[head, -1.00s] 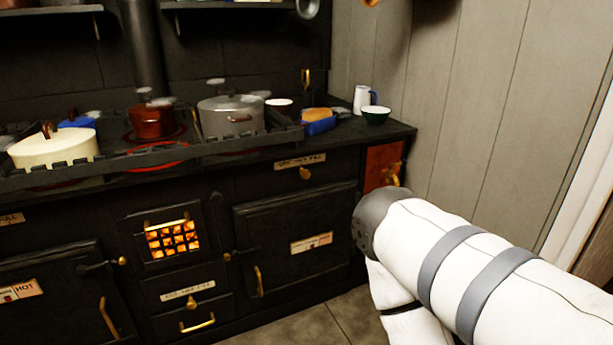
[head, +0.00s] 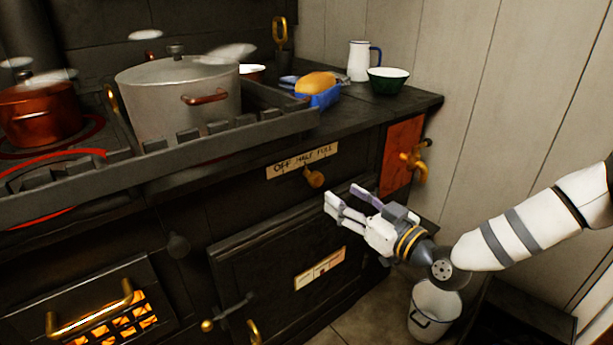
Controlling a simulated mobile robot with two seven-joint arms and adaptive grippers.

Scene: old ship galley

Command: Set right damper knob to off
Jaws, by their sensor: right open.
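The right damper knob (head: 314,178) is a small brass knob on the black stove front. It sits under a cream label (head: 302,160) reading OFF, HALF, FULL. The knob appears to point down and right, though its exact setting is hard to tell. My right gripper (head: 344,199) is open and empty. It is just below and right of the knob, its fingers pointing left toward the stove, apart from the knob in the picture. My left gripper is not in view.
A guard rail (head: 235,131) edges the stove top, with a grey pot (head: 180,103) and a red pot (head: 40,112) behind it. A brass tap (head: 416,164) is right of the knob. The oven door (head: 262,275) lies below. A white bucket (head: 434,308) stands on the floor.

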